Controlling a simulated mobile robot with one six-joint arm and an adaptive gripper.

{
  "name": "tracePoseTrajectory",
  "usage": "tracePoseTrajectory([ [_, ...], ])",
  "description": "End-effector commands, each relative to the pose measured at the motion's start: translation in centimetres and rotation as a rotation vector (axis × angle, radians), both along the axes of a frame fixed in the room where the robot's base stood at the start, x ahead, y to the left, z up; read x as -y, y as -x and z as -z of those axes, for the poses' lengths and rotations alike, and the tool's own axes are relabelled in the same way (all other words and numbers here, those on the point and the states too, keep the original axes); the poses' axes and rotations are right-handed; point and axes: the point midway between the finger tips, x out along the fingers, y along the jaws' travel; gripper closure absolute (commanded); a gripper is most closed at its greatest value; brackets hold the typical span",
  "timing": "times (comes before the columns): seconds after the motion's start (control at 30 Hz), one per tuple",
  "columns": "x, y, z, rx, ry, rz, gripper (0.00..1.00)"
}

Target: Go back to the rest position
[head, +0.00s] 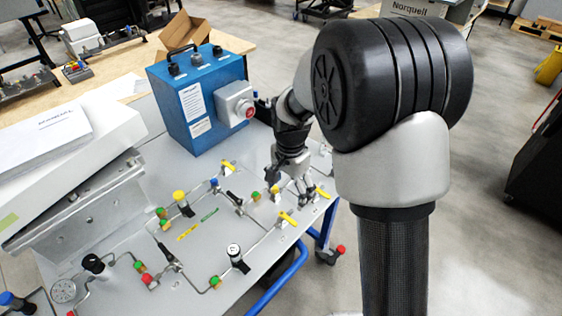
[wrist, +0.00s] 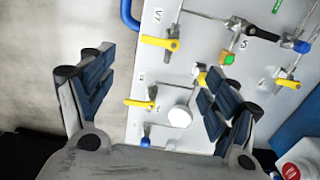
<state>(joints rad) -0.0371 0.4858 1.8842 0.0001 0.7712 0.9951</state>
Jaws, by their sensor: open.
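My gripper (head: 298,183) is at the right end of the grey tubing panel (head: 215,267), low over it, in the head view. In the wrist view my gripper (wrist: 158,88) has its two blue-padded fingers wide apart with nothing held between them. A yellow-handled valve (wrist: 142,103) and a round white part (wrist: 180,117) show beyond the gap. The right finger overlaps part of the panel. Whether a finger touches a fitting I cannot tell.
A blue box (head: 200,100) with a grey red-buttoned switch stands just behind my gripper. Yellow-handled valves (head: 288,218) and coloured fittings cover the panel. A white box (head: 80,160) lies at left. Open floor (head: 480,240) is at right.

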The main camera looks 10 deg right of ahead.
Motion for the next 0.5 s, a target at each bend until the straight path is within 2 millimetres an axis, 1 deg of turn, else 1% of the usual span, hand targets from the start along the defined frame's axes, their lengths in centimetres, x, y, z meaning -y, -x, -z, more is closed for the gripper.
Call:
tracePoseTrajectory([
  [0.17,0.0,0.1,-0.2,0.002,0.0,-0.003,0.19],
  [0.27,0.1,0.6,-1.6,0.019,0.0,-0.034,0.19],
  [0.37,0.3,1.9,-4.7,0.056,0.002,-0.108,0.19],
  [0.4,0.4,2.8,-6.2,0.075,0.004,-0.148,0.19],
  [0.47,0.6,4.4,-8.6,0.106,0.009,-0.217,0.19],
  [0.5,0.7,5.6,-10.0,0.126,0.014,-0.266,0.19],
])
